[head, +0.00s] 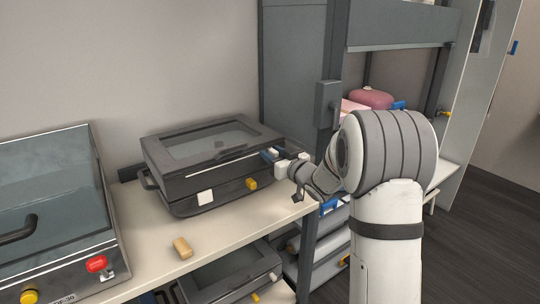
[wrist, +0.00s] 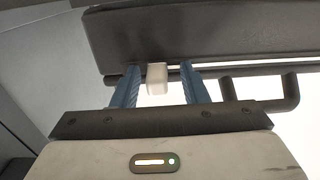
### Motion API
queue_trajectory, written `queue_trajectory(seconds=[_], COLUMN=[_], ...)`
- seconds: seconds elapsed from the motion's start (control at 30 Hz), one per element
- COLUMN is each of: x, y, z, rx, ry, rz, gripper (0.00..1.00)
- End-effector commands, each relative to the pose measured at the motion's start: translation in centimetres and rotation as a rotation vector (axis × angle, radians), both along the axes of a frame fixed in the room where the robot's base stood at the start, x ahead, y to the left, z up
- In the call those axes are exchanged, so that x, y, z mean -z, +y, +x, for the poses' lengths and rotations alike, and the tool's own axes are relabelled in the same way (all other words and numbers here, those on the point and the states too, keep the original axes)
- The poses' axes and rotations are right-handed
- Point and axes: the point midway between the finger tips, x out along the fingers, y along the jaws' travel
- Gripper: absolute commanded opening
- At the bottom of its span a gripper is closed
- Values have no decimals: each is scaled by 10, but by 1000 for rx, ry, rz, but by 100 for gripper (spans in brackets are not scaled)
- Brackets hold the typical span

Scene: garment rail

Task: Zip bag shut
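The bag (head: 185,187) is a dark grey, flat case with a clear window in its top. It lies on the pale shelf in the head view. A white square tag and a yellow tab (head: 251,184) sit on its front side. My gripper (head: 269,155) is at the bag's right end, its blue fingers near the upper edge. In the wrist view, my gripper (wrist: 160,76) is open, with a small white block (wrist: 157,84) between its fingers and gaps on both sides. The block sits against the dark edge of the bag (wrist: 200,35). I cannot tell whether this block is the zip pull.
A clear-lidded case (head: 50,205) with a red knob stands at the left. A tan block (head: 182,248) lies on the pale shelf (head: 150,275) in front of the bag. A grey cabinet (head: 293,60) rises behind my arm. Another dark case (head: 230,278) is below.

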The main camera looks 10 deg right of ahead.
Motion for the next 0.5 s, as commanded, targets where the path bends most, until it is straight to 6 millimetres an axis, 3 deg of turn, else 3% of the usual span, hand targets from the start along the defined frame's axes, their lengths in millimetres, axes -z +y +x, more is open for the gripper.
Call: queue_trajectory(seconds=[0.23, 0.5], x=[0, 0], y=[-4, -25], z=[-8, -49], rx=[1, 2], ry=[0, -1], rz=[0, 0], gripper=[40, 40])
